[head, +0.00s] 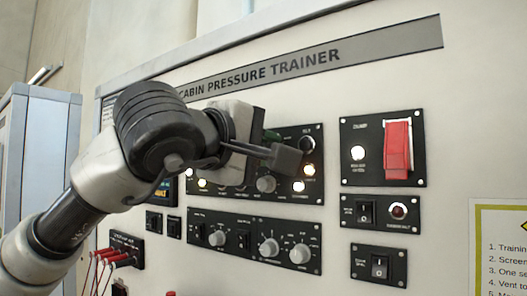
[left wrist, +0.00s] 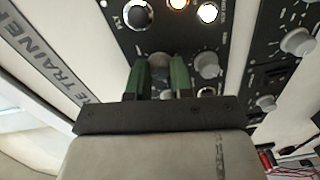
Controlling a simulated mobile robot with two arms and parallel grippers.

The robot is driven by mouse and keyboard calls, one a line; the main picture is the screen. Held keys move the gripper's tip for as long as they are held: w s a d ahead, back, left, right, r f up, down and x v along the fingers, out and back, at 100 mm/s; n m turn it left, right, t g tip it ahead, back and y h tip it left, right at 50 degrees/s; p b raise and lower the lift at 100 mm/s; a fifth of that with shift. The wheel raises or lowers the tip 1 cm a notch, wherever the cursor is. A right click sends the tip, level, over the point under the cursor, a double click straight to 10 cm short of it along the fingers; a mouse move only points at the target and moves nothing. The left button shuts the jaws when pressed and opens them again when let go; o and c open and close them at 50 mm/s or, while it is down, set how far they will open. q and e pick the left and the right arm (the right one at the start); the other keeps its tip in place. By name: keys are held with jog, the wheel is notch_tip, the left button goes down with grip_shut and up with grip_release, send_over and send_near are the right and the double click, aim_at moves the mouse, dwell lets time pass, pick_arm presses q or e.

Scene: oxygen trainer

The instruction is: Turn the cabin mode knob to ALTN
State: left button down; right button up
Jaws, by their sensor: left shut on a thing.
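My left gripper (head: 270,138) reaches the upper black panel (head: 315,196) of the trainer in the head view. In the left wrist view its two green fingers (left wrist: 161,78) are shut on a round grey knob (left wrist: 160,60), one finger on each side. That knob is hidden behind my gripper and wrist in the head view. Its label and pointer cannot be read, so I cannot tell its setting or confirm that it is the cabin mode knob. My right gripper is in neither view.
Another grey knob (left wrist: 207,65) stands close beside the fingers, and a black knob (left wrist: 138,14) is near too. Lit lamps (left wrist: 208,12) sit above. A red guarded switch (head: 398,147) and a lower panel with knobs (head: 300,253) surround the spot.

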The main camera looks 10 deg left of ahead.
pick_arm(q)
jog(key=shift+d+f+m, duration=0.1)
jog(key=shift+f+m, duration=0.1)
jog(key=shift+m, duration=0.1)
jog(key=c, duration=1.3)
grip_release()
jog(key=o, duration=0.3)
jog(key=shift+s+r, duration=0.1)
jog(key=b+v, duration=0.4)
jog(key=v, duration=0.6)
jog(key=shift+s, duration=0.35)
